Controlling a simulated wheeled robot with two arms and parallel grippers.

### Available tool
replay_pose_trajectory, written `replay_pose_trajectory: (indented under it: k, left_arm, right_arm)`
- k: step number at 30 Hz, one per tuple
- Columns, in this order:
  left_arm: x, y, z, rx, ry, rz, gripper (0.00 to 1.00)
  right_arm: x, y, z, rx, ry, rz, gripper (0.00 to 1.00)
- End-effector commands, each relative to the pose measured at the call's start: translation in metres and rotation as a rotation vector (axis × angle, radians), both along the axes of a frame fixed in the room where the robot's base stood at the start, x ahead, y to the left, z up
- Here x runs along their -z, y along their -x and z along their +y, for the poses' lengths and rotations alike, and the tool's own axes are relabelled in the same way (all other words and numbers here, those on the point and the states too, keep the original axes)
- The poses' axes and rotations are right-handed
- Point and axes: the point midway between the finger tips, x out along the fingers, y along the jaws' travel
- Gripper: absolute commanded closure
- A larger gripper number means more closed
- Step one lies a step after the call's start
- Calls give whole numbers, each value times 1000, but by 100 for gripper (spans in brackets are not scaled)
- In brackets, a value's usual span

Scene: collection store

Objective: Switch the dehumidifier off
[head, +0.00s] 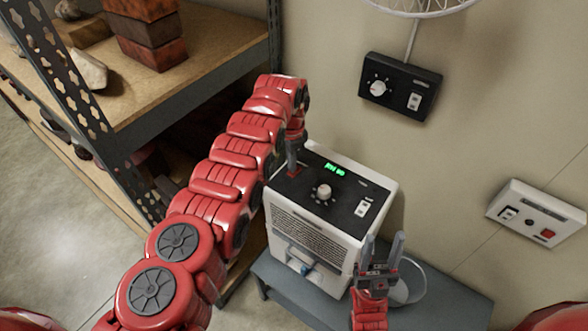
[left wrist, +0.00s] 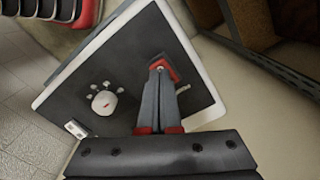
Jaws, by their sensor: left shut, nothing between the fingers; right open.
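The dehumidifier (head: 318,245) is a white box with a black top panel. In the head view the panel carries a lit green display (head: 335,168), a white knob (head: 323,192) and a white rocker switch (head: 362,208). In the left wrist view the knob (left wrist: 103,102) and the switch (left wrist: 75,129) lie left of my fingers. My left gripper (head: 294,168) is shut and empty, fingertips (left wrist: 160,68) over the panel's far left part; I cannot tell whether they touch it. My right gripper (head: 384,246) is open and empty, in front of the dehumidifier's right side.
The dehumidifier stands on a grey bench (head: 440,300), with a clear bowl (head: 408,284) at its right. A black control box (head: 400,87) and a white box with a red button (head: 535,213) are on the wall. A shelf (head: 190,55) with bricks stands at the left.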

Motion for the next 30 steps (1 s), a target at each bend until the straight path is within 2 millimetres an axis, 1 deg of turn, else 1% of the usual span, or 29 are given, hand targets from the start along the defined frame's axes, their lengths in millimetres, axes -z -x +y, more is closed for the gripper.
replay_pose_trajectory:
  k: [30]
  left_arm:
    - [13,0,0,0,0,0,100]
  right_arm:
    - [13,0,0,0,0,0,50]
